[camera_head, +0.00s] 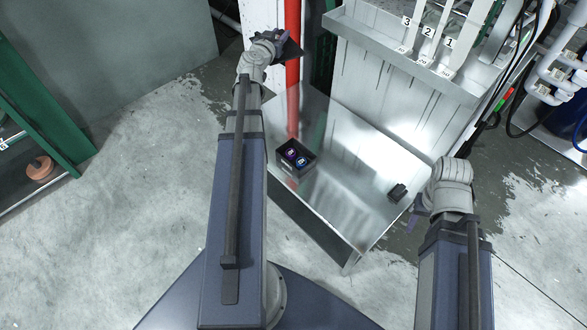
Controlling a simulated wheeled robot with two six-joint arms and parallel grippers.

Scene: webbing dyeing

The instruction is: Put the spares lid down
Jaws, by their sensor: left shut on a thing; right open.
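My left gripper (278,42) is at the far end of the table, over its back left corner. It is shut on a dark, flat piece, which looks like the spares lid (292,49), tilted and held in the air. A small dark open box (282,164) stands on the metal table (340,150), with a purple and a blue round item inside. My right gripper (416,213) is open beside the table's right edge, partly hidden by its own wrist.
A red pipe (292,60) rises behind the table. A white rack with numbered slots (400,55) stands at the back right. The middle of the tabletop is clear.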

